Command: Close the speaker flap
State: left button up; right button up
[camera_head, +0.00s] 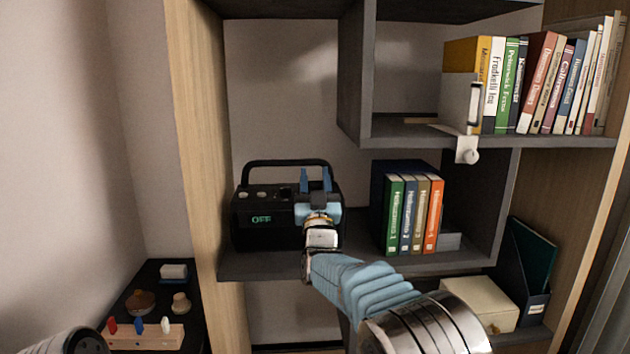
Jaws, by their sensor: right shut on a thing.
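The black speaker (262,232) stands on the middle shelf at the left of the bookcase. It has an arched carry handle, knobs on top and a lit green "OFF" on its front. My right gripper (316,180) is at the speaker's upper right, its blue fingers pointing up. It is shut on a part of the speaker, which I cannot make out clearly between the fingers. The gripper and wrist cover the right part of the speaker's front, so the flap and its angle cannot be told apart. My left gripper is not in view.
A row of upright books (407,215) stands right of the speaker on the same shelf. More books (545,85) fill the upper shelf. A cream box (480,303) sits lower right. A small dark table (150,290) with toys is at lower left. The wooden side panel (198,150) borders the speaker's left.

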jog(key=shift+w+r+g+p, duration=0.35)
jog(key=shift+g+p, duration=0.25)
jog(key=shift+g, duration=0.1)
jog(key=g+p, duration=0.1)
jog(key=p, duration=0.1)
jog(key=w+g+p, duration=0.1)
jog(key=shift+g+p, duration=0.3)
jog(key=shift+p, duration=0.05)
jog(key=shift+w+f+g+p, duration=0.2)
jog(key=shift+f+g+p, duration=0.25)
jog(key=shift+p, duration=0.35)
jog(key=o, duration=0.8)
jog(key=s+b, duration=0.1)
jog(key=s, duration=0.3)
jog(key=s+f+b, duration=0.1)
jog(key=s, duration=0.4)
jog(key=s+f, duration=0.1)
jog(key=s, duration=0.3)
jog(key=shift+s+f+b, duration=0.1)
jog(key=shift+s+b, duration=0.25)
jog(key=shift+b, duration=0.05)
